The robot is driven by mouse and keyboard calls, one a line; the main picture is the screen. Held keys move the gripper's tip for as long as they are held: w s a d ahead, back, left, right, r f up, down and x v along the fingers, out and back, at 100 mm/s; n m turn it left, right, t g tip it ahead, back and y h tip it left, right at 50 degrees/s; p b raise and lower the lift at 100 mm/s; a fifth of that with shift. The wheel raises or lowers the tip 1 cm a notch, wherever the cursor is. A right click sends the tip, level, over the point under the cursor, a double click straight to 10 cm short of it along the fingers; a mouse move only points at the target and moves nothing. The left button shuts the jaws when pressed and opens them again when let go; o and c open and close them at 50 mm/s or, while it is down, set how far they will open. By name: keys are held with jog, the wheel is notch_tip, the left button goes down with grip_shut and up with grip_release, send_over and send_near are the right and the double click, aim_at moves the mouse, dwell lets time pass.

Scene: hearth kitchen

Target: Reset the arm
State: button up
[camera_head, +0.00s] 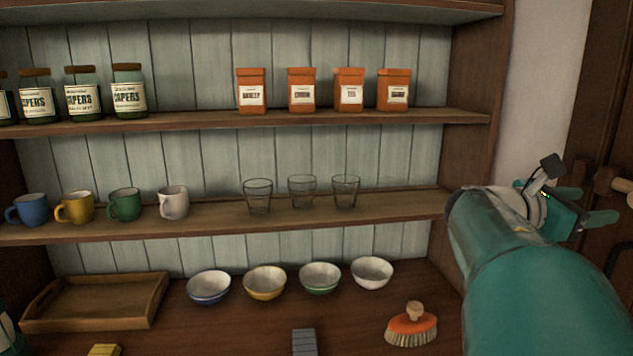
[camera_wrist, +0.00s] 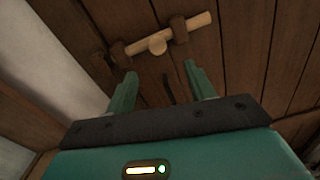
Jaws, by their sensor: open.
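My gripper (camera_head: 592,205) is at the right of the head view, at the end of my teal arm, beyond the right side of the shelf unit. In the wrist view my gripper (camera_wrist: 160,83) shows two teal fingers spread apart with nothing between them. It faces a brown plank door (camera_wrist: 240,60) with a pale wooden bar (camera_wrist: 160,40) and a round knob on it. I cannot tell how far the fingertips are from the door.
A wooden shelf unit (camera_head: 300,121) holds jars, orange packets (camera_head: 302,90), mugs (camera_head: 124,204) and glasses (camera_head: 302,191). Below are a wooden tray (camera_head: 97,323), several bowls (camera_head: 265,282), a brush (camera_head: 411,326) and a grey block (camera_head: 304,342). The shelf's right post stands close to my arm.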

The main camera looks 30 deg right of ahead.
jog(key=w+a+f+m+t+y, duration=0.4)
jog(key=w+a+f, duration=0.4)
jog(key=a, duration=0.4)
jog(key=w+a+f+m+t+y, duration=0.2)
jog(key=w+a+f+t+y, duration=0.3)
jog(key=a+f, duration=0.5)
jog(key=a+f+m+t+y, duration=0.2)
jog(key=a+f+y, duration=0.1)
jog(key=a, duration=0.9)
jog(key=a+f+m+t+y, duration=0.2)
jog(key=a+f+m+y, duration=0.1)
jog(key=a, duration=1)
jog(key=shift+w+a+f+y, duration=0.15)
jog(key=shift+f+y, duration=0.4)
jog(key=shift+y, duration=0.15)
jog(key=c, duration=0.4)
jog(key=shift+d, duration=0.25)
